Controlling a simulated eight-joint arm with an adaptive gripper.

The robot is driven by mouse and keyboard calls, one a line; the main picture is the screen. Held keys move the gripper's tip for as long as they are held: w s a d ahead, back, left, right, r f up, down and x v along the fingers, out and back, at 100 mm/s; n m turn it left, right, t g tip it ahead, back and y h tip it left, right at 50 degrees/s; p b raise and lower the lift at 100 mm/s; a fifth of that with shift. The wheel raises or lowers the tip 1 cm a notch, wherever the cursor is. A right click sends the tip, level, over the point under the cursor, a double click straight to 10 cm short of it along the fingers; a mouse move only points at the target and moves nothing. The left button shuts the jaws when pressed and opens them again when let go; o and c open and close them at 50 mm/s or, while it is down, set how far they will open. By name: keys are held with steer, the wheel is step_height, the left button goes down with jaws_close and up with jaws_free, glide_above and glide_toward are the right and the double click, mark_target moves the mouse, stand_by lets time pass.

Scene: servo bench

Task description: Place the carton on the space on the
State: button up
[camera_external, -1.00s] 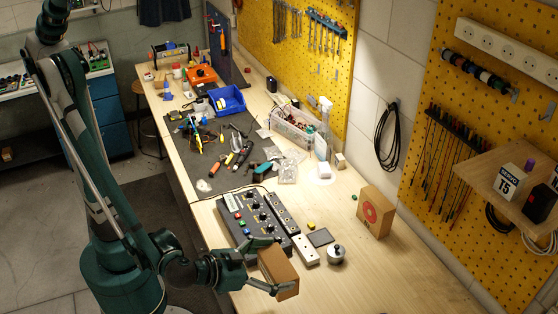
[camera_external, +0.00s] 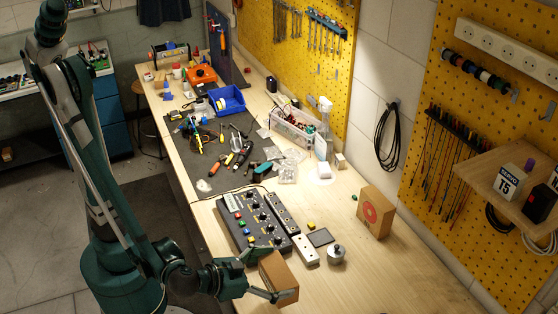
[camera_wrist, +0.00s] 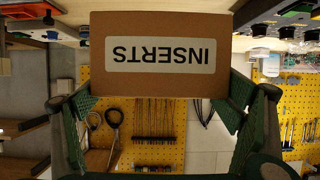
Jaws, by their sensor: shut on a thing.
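My gripper (camera_external: 264,276) is shut on a brown carton (camera_external: 280,276) near the front edge of the workbench, in front of the control box. In the wrist view the carton (camera_wrist: 155,62) sits between the two green fingers, and its white label reads INSERTS upside down. The external view does not clearly show whether the carton touches the bench. Another brown carton (camera_external: 376,212) with a red ring mark stands upright on the bench near the wall. The task line breaks off, so the space it names cannot be told.
A round metal pot (camera_external: 336,254) and a white block (camera_external: 306,249) stand nearby. The wooden bench top (camera_external: 400,275) is clear at the lower right. A shelf (camera_external: 505,195) juts from the yellow pegboard.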

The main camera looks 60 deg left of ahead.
steer(key=shift+f+b, duration=0.55)
steer(key=shift+f, duration=1.65)
steer(key=shift+f+b, duration=0.65)
steer(key=shift+f, duration=1.45)
steer(key=shift+f, duration=0.15)
steer(key=o, duration=0.8)
steer(key=shift+c, duration=0.2)
steer(key=shift+o, duration=0.3)
steer(key=shift+r, duration=0.2)
steer(key=p+v, duration=0.2)
steer(key=v, duration=1)
steer(key=shift+p, duration=0.3)
